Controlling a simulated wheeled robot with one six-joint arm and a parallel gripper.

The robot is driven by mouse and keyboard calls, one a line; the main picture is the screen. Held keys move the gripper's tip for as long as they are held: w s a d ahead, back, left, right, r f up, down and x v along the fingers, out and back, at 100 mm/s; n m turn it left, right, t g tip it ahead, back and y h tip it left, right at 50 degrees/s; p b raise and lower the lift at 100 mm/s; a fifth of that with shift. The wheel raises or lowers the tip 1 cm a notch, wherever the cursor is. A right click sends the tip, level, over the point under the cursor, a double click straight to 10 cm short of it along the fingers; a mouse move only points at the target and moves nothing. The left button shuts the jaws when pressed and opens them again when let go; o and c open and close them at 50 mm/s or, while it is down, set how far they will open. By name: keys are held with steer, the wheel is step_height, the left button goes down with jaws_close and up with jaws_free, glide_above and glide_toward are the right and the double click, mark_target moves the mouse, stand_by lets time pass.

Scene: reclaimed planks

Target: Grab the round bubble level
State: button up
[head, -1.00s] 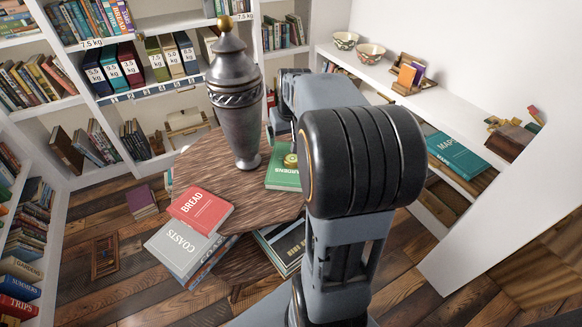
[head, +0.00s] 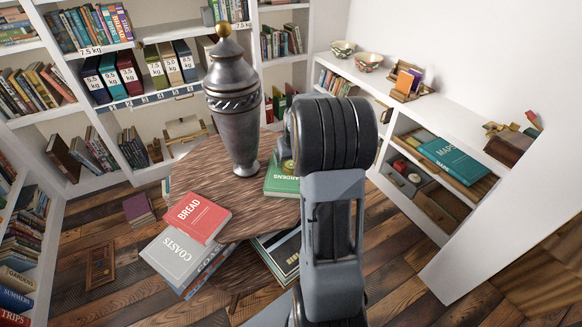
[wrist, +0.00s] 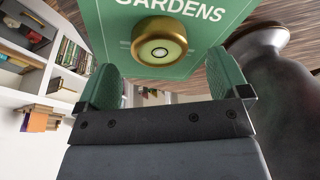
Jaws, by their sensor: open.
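The round bubble level (wrist: 158,42) is a brass disc with a pale yellow-green face and a small bubble. It sits on the green GARDENS book (wrist: 115,45). In the head view the level (head: 287,166) is a small brass spot, partly hidden by my arm, on the green book (head: 281,187) on the round wooden table (head: 240,200). In the wrist view my gripper (wrist: 164,75) is open and empty, its two green fingers apart. The level appears between and just beyond the fingertips, not gripped. My gripper is hidden behind my arm in the head view.
A tall dark metal urn (head: 237,115) stands on the table left of the level; it is close on the right in the wrist view (wrist: 270,100). Red BREAD (head: 197,217) and grey COASTS (head: 180,257) books are at the table's near left. White shelves surround the table.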

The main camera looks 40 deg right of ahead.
mark_target(291, 166)
steer(key=shift+x, duration=1.45)
steer(key=shift+c, duration=0.4)
steer(key=c, duration=0.9)
steer(key=shift+c, duration=0.3)
steer(key=shift+r, duration=0.15)
